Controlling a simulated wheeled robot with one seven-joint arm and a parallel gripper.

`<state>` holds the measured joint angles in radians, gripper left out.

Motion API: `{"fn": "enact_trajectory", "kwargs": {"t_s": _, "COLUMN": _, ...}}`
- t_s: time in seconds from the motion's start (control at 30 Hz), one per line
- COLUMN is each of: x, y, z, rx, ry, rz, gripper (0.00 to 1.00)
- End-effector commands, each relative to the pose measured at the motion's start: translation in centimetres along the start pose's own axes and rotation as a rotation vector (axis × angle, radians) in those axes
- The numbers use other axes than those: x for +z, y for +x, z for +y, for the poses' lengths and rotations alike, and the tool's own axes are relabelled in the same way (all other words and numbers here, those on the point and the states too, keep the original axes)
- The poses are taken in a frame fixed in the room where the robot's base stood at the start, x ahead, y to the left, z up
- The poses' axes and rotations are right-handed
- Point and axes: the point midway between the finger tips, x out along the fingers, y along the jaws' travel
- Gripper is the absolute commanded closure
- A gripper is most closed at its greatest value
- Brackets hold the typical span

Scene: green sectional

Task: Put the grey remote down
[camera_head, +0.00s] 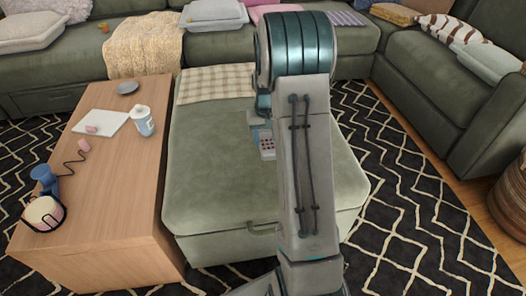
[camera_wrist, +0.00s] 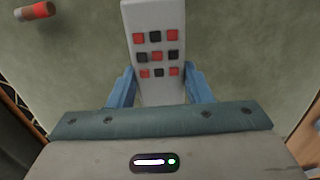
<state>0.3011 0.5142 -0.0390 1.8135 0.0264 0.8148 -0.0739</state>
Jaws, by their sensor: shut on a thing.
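The grey remote (camera_wrist: 156,20), with rows of red and black buttons, is between the two blue fingers of my gripper (camera_wrist: 159,76) in the wrist view. The gripper is shut on it. In the head view the remote (camera_head: 267,146) shows just left of my arm, over the green ottoman (camera_head: 215,170). My gripper (camera_head: 257,122) is partly hidden by the arm there. I cannot tell whether the remote touches the ottoman top or is held above it.
A small brown and red cylinder (camera_wrist: 36,11) lies on the green surface. A checked cloth (camera_head: 215,84) covers the ottoman's back. The ottoman's front left is clear.

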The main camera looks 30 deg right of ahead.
Motion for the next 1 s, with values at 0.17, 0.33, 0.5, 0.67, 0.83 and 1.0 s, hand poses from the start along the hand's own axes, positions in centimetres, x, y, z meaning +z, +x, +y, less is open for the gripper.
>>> {"fn": "enact_trajectory", "kwargs": {"t_s": 0.17, "x": -0.2, "y": 0.8, "z": -0.9, "rx": 0.0, "ry": 0.001, "rz": 0.001, "gripper": 0.8}}
{"fn": "enact_trajectory", "kwargs": {"t_s": 0.33, "x": -0.2, "y": 3.1, "z": -0.9, "rx": 0.0, "ry": 0.002, "rz": -0.003, "gripper": 0.8}}
{"fn": "enact_trajectory", "kwargs": {"t_s": 0.5, "x": -0.2, "y": 4.7, "z": -0.9, "rx": 0.0, "ry": 0.002, "rz": 0.0, "gripper": 0.8}}
{"fn": "enact_trajectory", "kwargs": {"t_s": 0.67, "x": -0.2, "y": 4.5, "z": -0.9, "rx": 0.0, "ry": 0.001, "rz": 0.001, "gripper": 0.8}}
{"fn": "enact_trajectory", "kwargs": {"t_s": 0.83, "x": -0.2, "y": 4.9, "z": -0.9, "rx": 0.0, "ry": 0.001, "rz": 0.0, "gripper": 0.8}}
{"fn": "enact_trajectory", "kwargs": {"t_s": 1.0, "x": -0.2, "y": 4.8, "z": -0.9, "rx": 0.0, "ry": 0.001, "rz": 0.0, "gripper": 0.33}}
